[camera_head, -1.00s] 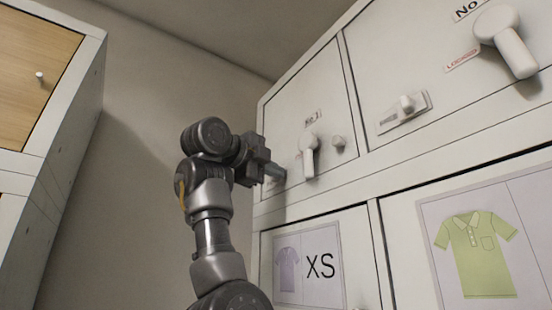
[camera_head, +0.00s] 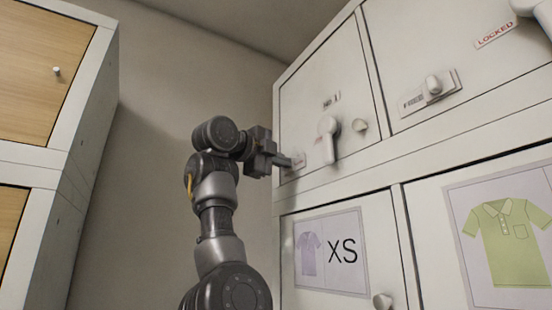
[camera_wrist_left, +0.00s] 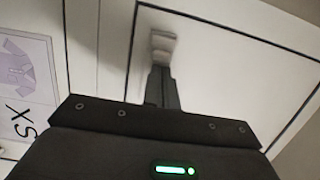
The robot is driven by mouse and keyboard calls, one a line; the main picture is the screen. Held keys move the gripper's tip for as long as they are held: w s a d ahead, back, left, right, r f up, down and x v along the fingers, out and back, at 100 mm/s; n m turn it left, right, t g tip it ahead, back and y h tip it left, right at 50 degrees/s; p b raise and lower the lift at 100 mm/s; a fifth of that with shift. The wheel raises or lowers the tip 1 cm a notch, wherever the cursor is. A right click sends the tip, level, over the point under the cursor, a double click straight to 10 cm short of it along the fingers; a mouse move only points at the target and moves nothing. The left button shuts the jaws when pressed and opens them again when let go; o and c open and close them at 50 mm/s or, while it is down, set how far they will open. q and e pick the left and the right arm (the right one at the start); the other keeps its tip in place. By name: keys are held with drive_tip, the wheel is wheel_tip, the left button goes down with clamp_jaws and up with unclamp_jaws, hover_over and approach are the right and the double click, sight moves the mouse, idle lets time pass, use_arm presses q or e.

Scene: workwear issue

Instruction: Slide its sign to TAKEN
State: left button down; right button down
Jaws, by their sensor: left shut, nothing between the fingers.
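The No 1 locker door (camera_head: 312,92) is white and closed, with a white lever handle (camera_head: 328,138) and a round knob (camera_head: 360,125). Its small sign slider (camera_head: 290,173) sits at the door's lower left, mostly hidden behind my left gripper (camera_head: 299,160). In the left wrist view a small white sliding piece (camera_wrist_left: 163,40) shows just beyond the fingertips of my left gripper (camera_wrist_left: 160,72). The fingers are shut and empty, at or very near the sign; contact is not clear. Its word cannot be read. My right gripper is not in view.
The neighbouring door to the right has a similar sign slider (camera_head: 430,92) and a red-lettered LOCKED label (camera_head: 496,31). Below are an XS shirt panel (camera_head: 331,252) and a green shirt panel (camera_head: 500,232). A wood-fronted cabinet (camera_head: 40,65) stands left, with bare wall between.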

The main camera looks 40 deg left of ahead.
use_arm(q)
drive_tip(key=d, duration=0.1)
drive_tip(key=s+d+b, duration=0.2)
drive_tip(key=shift+d+f, duration=0.15)
drive_tip(key=shift+f, duration=0.25)
drive_tip(key=s+b, duration=0.4)
drive_tip(key=s, duration=0.5)
drive_tip(key=shift+a+r+b, duration=0.35)
drive_tip(key=shift+a, duration=0.2)
